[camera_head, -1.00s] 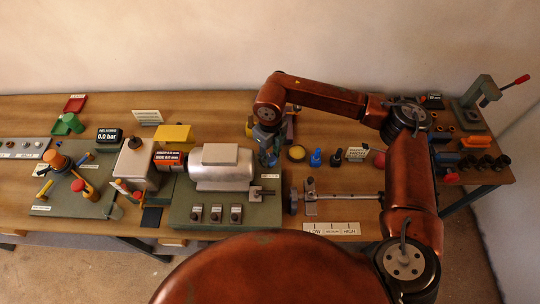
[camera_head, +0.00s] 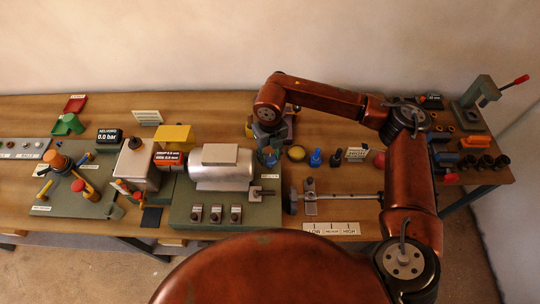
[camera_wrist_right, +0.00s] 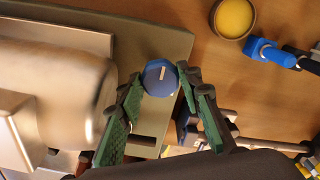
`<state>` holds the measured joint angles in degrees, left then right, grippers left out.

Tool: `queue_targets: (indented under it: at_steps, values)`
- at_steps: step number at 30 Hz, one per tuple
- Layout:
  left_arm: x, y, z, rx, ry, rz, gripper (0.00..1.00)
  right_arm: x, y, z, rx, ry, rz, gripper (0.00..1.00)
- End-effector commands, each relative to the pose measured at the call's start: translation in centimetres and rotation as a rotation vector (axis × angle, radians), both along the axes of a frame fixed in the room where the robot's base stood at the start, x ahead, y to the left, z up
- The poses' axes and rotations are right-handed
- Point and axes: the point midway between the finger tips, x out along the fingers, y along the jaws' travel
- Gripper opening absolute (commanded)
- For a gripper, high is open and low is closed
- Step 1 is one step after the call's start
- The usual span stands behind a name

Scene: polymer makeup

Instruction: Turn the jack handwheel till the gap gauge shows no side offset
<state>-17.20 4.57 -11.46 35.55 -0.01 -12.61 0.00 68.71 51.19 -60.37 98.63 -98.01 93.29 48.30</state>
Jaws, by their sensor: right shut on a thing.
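The blue jack handwheel (camera_wrist_right: 160,77) has a pale mark on its face and sits beside the silver motor (camera_wrist_right: 65,95) in the right wrist view. My right gripper (camera_head: 268,158) is at the motor's right end in the head view, its green-padded fingers closed on either side of the handwheel. The gripper and arm mostly hide the handwheel in the head view. My left gripper is not in view.
The motor stands on a green baseplate (camera_head: 262,214). A shaft with a bracket (camera_head: 311,197) lies in front. Bare wood lies between the dish and shaft.

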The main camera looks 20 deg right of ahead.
Motion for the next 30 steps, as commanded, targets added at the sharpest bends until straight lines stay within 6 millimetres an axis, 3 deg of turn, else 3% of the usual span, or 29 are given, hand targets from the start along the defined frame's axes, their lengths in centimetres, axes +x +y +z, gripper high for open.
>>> queue_targets:
  at_steps: [3,4,11,22,30]
  values:
    - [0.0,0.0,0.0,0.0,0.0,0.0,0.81,0.0,0.0,0.1,0.0,-0.001,0.0,0.08]
    - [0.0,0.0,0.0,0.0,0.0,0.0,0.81,0.0,0.0,0.1,0.0,-0.001,0.0,0.34]
    - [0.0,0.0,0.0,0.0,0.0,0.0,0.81,0.0,0.0,0.0,0.0,-0.001,0.001,0.5]
    - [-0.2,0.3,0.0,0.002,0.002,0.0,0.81,0.1,0.0,0.6,0.0,-0.002,0.001,0.5]
    - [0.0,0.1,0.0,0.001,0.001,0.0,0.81,0.1,0.0,5.4,0.001,-0.005,0.0,0.5]
